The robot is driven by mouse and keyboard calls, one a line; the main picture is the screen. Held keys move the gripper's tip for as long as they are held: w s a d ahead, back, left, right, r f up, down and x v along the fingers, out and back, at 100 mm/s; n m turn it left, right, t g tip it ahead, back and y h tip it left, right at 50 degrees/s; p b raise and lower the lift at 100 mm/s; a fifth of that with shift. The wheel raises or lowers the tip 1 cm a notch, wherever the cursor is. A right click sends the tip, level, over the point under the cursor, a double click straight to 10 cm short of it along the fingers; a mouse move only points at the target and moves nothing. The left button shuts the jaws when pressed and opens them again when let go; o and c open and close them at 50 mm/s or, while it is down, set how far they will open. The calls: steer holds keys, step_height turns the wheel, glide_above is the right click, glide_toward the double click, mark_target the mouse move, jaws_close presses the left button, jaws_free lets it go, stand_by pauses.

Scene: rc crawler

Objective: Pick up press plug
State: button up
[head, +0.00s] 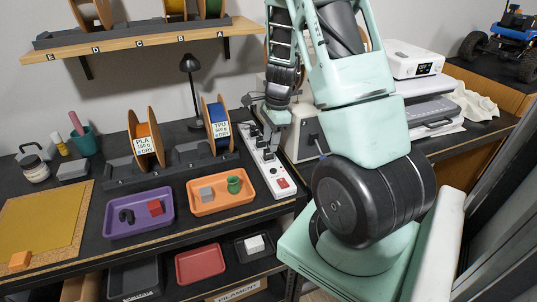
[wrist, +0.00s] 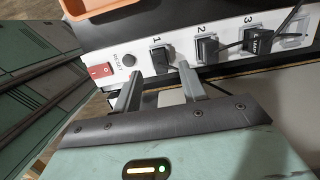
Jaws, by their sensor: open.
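A white power strip (wrist: 140,61) runs across the wrist view, with numbered sockets. It also shows in the head view (head: 272,176), lying on the dark bench. Black plugs sit at socket 1 (wrist: 160,58), socket 2 (wrist: 207,48) and socket 3 (wrist: 257,41); the one at 3 carries a small label. I cannot tell from the labels which is the press plug. My gripper (wrist: 158,82) is open and empty, with its fingertips just short of the plug at socket 1, one to each side of it in the picture. In the head view my arm partly hides the strip's far end.
A red switch (wrist: 101,71) and a reset button (wrist: 128,60) are at the strip's left end. Dark cords run by sockets 2 and 3. In the head view an orange tray (head: 221,207) and a spool rack (head: 172,172) stand left of the strip; a grey-white machine (head: 303,132) stands to its right.

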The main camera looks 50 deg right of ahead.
mark_target(269, 155)
steer(key=f, duration=0.4)
steer(key=shift+w+a+p, duration=0.15)
steer(key=shift+a+p, duration=0.05)
steer(key=shift+p, duration=0.1)
jaws_close()
